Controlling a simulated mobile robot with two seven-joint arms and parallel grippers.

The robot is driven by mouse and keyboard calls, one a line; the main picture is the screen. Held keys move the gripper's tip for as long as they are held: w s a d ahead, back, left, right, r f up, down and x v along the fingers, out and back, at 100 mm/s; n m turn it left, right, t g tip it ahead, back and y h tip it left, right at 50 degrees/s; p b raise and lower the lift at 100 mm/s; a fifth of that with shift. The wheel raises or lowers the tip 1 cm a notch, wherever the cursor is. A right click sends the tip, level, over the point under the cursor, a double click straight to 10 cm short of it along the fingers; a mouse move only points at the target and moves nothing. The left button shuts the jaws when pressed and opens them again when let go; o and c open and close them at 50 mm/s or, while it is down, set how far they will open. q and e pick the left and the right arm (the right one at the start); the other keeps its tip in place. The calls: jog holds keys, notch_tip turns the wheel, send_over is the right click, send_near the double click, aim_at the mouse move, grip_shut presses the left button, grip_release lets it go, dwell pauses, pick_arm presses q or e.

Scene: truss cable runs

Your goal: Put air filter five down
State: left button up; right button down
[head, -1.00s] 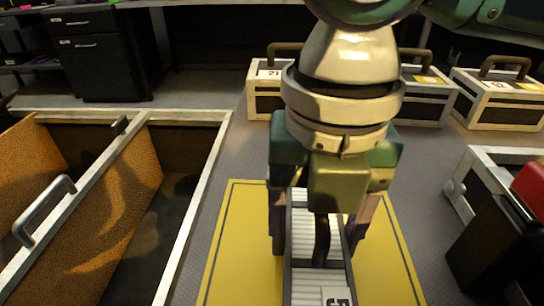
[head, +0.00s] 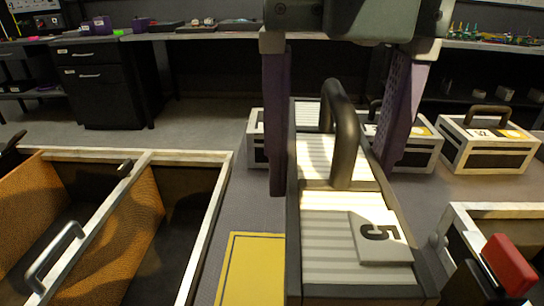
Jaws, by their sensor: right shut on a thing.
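Air filter five (head: 350,207) is a long pale ribbed block with a dark frame, a dark arched handle and a tag marked 5. It looms large and close, tilted lengthwise away from me. My right gripper (head: 338,185) comes down from the top, with one purple finger on each side of the filter, and is shut on it. Where the fingers touch is partly hidden. The yellow mat (head: 252,268) lies on the grey floor, mostly hidden behind the filter, which appears held above it. My left gripper is out of view.
An open white-edged crate (head: 222,185) with orange-brown panels stands at the left. Filter boxes with handles, one (head: 489,142) at the right, stand behind. A white-framed case (head: 470,212) with a red block (head: 508,265) is close at the right. Dark cabinets (head: 105,90) stand behind.

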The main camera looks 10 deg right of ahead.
jog(key=r+p, duration=0.1)
jog(key=r, duration=0.1)
jog(key=r+m, duration=0.1)
jog(key=r+m+p, duration=0.1)
jog(key=r, duration=0.1)
jog(key=shift+w+d+r+p, duration=0.1)
jog(key=shift+d+r+p, duration=0.2)
jog(key=shift+r+p, duration=0.05)
jog(key=w+d+r+m+p, duration=0.1)
jog(key=d+r+m+p, duration=0.3)
jog(key=r+m+p, duration=1)
jog(key=w+d+r+m+p, duration=0.1)
jog(key=d+r+m+p, duration=0.3)
jog(key=r+m+p, duration=0.95)
jog(key=s+r+m+p, duration=0.1)
jog(key=s+r+p, duration=0.2)
jog(key=r+p, duration=1.2)
jog(key=s+r+m+p, duration=0.2)
jog(key=s+r+p, duration=0.1)
jog(key=r+p, duration=1.2)
jog(key=shift+a+r+p, duration=0.25)
jog(key=shift+r+p, duration=0.1)
jog(key=shift+r, duration=0.25)
